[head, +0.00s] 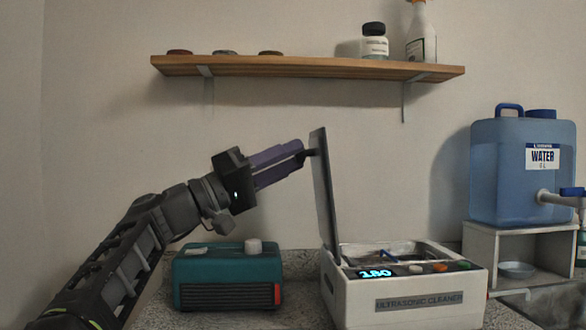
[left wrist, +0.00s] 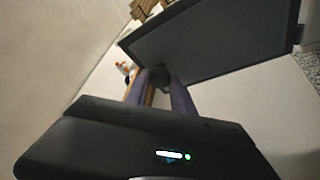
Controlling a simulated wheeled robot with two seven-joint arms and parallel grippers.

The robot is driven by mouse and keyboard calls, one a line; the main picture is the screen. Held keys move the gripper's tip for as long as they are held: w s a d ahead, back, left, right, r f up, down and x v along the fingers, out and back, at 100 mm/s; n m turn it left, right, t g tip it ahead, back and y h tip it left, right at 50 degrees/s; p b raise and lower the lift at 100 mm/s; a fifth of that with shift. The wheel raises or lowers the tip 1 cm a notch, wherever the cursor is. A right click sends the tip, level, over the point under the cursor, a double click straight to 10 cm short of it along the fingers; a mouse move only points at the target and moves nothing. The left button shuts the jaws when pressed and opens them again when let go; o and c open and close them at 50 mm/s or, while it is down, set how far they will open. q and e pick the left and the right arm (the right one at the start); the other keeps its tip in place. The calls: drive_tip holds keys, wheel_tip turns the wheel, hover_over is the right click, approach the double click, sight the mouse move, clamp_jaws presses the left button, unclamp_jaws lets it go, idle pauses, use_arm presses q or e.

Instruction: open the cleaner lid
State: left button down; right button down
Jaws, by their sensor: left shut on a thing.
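The ultrasonic cleaner (head: 405,297) is a white box on the counter, with a lit display reading 180 and small buttons on top. Its dark lid (head: 323,190) stands nearly upright along the box's left side, so the box is open at the top. My left gripper (head: 302,155) comes in from the left and is shut on the lid's dark knob (head: 311,152) near the lid's upper end. In the left wrist view the lid (left wrist: 215,42) is a dark panel, with the knob (left wrist: 160,77) between the purple fingers. My right gripper is not in view.
A teal box (head: 228,277) stands on the counter left of the cleaner, below my left arm. A blue water container (head: 508,180) sits on a small stand at right, with a sink (head: 550,302) below. A wooden shelf (head: 300,66) with bottles hangs above.

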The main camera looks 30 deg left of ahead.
use_arm(q)
drive_tip(key=c, duration=1.1)
unclamp_jaws()
drive_tip(key=shift+d, duration=0.1)
drive_tip(key=v, duration=0.7)
drive_tip(key=shift+s+a+f, duration=0.25)
drive_tip(key=shift+s, duration=0.05)
